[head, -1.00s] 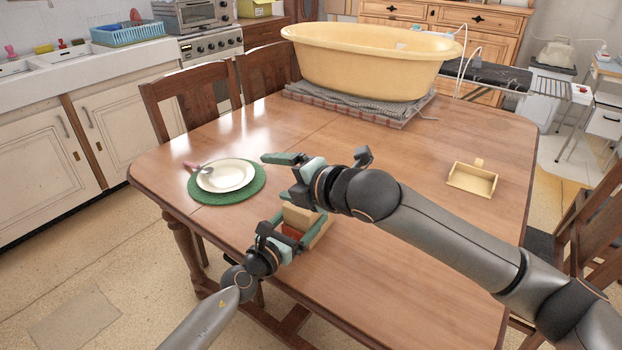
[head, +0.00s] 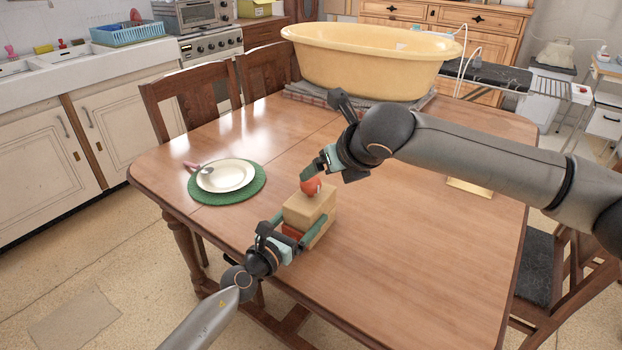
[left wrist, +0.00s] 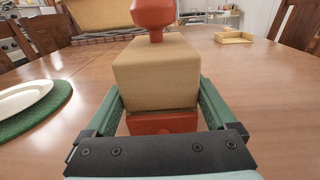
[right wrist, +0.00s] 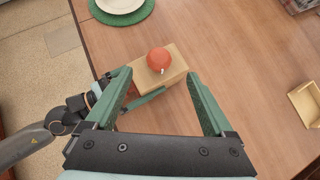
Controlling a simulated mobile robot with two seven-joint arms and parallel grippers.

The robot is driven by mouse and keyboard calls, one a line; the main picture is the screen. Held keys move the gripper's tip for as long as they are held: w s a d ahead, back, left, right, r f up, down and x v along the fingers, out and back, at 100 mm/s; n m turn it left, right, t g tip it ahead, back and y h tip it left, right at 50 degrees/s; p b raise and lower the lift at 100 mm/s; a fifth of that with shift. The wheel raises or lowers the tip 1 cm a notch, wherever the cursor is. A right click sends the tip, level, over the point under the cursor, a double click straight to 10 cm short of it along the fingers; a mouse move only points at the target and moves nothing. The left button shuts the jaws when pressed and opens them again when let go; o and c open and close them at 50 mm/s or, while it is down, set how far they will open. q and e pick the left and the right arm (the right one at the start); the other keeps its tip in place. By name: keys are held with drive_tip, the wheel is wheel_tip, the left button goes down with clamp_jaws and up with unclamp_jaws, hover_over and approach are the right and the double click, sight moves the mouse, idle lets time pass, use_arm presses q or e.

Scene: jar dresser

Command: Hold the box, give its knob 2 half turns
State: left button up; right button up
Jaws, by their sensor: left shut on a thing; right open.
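The box (head: 309,207) is a light wooden block with a red lower part, standing on the table near its front edge. A round red knob (head: 311,186) sits on its top; it also shows in the left wrist view (left wrist: 153,13) and the right wrist view (right wrist: 159,59). My left gripper (head: 305,232) is shut on the box low down, one green finger along each side. My right gripper (head: 315,168) is open, close to the knob and above it. In the right wrist view its fingers (right wrist: 160,92) are apart with nothing between them; the knob lies beyond their tips.
A white plate (head: 225,175) with a spoon lies on a green mat (head: 250,193) to the left. A yellow tub (head: 370,65) stands at the back on a folded cloth. A small wooden tray (right wrist: 306,104) lies to the right. The table between is clear.

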sight(312, 179)
drive_tip(key=x, duration=0.9)
drive_tip(key=shift+w+a+f, duration=0.15)
drive_tip(key=shift+w+f, duration=0.05)
drive_tip(key=shift+f, duration=0.1)
drive_tip(key=c, duration=1.4)
